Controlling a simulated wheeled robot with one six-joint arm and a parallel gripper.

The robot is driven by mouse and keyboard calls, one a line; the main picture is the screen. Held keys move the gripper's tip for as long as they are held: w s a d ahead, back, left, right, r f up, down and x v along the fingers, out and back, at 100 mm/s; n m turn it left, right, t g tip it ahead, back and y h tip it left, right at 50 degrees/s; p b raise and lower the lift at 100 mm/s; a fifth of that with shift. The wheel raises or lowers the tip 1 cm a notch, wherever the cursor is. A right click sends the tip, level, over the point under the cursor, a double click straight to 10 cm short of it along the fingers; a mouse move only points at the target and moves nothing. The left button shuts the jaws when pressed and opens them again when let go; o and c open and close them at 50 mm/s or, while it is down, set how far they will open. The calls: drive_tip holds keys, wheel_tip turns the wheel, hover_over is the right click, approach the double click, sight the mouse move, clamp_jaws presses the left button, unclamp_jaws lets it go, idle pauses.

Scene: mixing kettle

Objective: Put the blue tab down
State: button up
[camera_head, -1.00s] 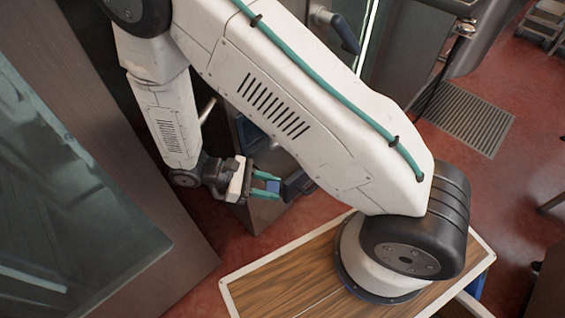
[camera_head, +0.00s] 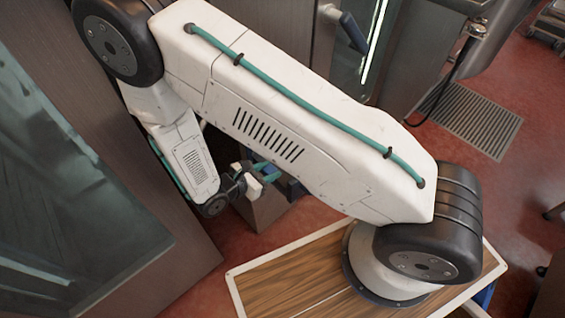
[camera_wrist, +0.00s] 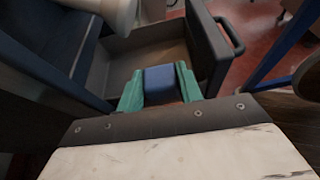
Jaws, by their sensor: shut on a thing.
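The blue tab (camera_wrist: 160,84) shows in the wrist view as a small blue block between the two green fingers. My gripper (camera_wrist: 159,86) is shut on it. Behind and below the tab in that view is an open drawer (camera_wrist: 118,62) with a bare floor and a dark front panel. I cannot tell how high the tab is above the drawer floor. In the head view my gripper (camera_head: 268,172) is small and partly hidden behind my upper arm link, and the tab cannot be made out there.
The drawer's dark front panel (camera_wrist: 210,45) with its handle (camera_wrist: 231,36) stands right of the gripper. A large brown-framed door (camera_head: 185,240) with glass fills the left of the head view. Red floor (camera_head: 420,150) is open at the right, with a metal grate (camera_head: 475,122).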

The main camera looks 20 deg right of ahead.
drive_tip(key=d, duration=0.2)
drive_tip(key=shift+w+d, duration=0.3)
drive_tip(key=shift+w, duration=0.1)
drive_tip(key=x, duration=0.3)
drive_tip(key=shift+w+d, duration=0.1)
drive_tip(key=shift+d, duration=0.2)
drive_tip(key=shift+f, duration=0.15)
drive_tip(key=shift+f, duration=0.6)
drive_tip(key=o, duration=1)
